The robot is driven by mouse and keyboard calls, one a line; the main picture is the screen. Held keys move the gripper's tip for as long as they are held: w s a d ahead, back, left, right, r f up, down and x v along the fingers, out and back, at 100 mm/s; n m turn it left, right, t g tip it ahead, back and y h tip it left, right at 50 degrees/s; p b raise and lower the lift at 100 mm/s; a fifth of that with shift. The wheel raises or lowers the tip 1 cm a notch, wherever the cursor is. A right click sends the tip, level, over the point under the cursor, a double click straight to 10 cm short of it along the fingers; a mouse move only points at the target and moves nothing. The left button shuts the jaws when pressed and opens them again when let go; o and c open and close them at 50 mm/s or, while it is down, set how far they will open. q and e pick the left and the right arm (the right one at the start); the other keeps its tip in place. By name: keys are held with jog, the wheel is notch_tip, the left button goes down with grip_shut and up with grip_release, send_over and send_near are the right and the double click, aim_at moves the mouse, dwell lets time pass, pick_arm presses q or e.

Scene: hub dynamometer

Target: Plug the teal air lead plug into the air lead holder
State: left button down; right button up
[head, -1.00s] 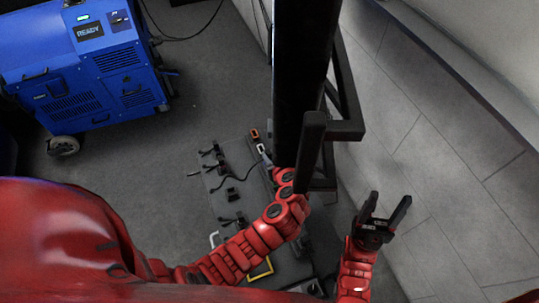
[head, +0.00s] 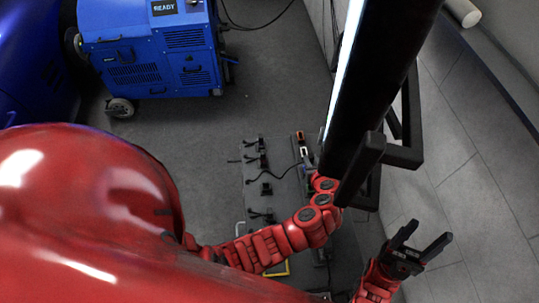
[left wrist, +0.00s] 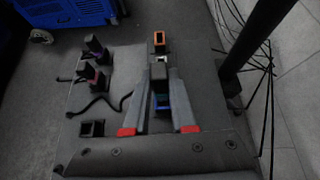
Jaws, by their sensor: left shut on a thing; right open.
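In the left wrist view, my left gripper (left wrist: 160,82) is shut on a dark plug with a blue-teal band (left wrist: 160,103) and a pale grey top. The grey fingers hide its sides. In the head view, my left gripper (head: 307,166) is low over the grey board, partly hidden by a black post. An upright orange-rimmed dark piece (left wrist: 159,43) stands just beyond the plug, apart from it in the picture. I cannot tell for sure whether it is the air lead holder. My right gripper (head: 430,233) is open and empty at the lower right.
The grey board (left wrist: 204,80) carries several black fittings (left wrist: 95,46) on its left and a square black socket (left wrist: 92,128). A black cable (left wrist: 97,100) lies across it. A black post (head: 372,80) stands close on the right. A blue machine (head: 150,55) stands on the floor behind.

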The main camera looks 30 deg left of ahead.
pick_arm(q)
jog(key=shift+s+a+r+p, duration=0.1)
jog(key=shift+s+a+p, duration=0.35)
jog(key=shift+s+p, duration=0.1)
jog(key=s+a+p, duration=0.6)
jog(key=s+a, duration=0.3)
jog(key=s, duration=0.1)
jog(key=shift+s+a, duration=0.35)
jog(key=shift+a, duration=0.05)
dwell(0.7)
jog(key=shift+f, duration=0.2)
jog(key=shift+f+b, duration=1.15)
jog(key=shift+f, duration=0.7)
jog(key=shift+f, duration=0.15)
jog(key=shift+f+b, duration=0.8)
jog(key=shift+f, duration=0.35)
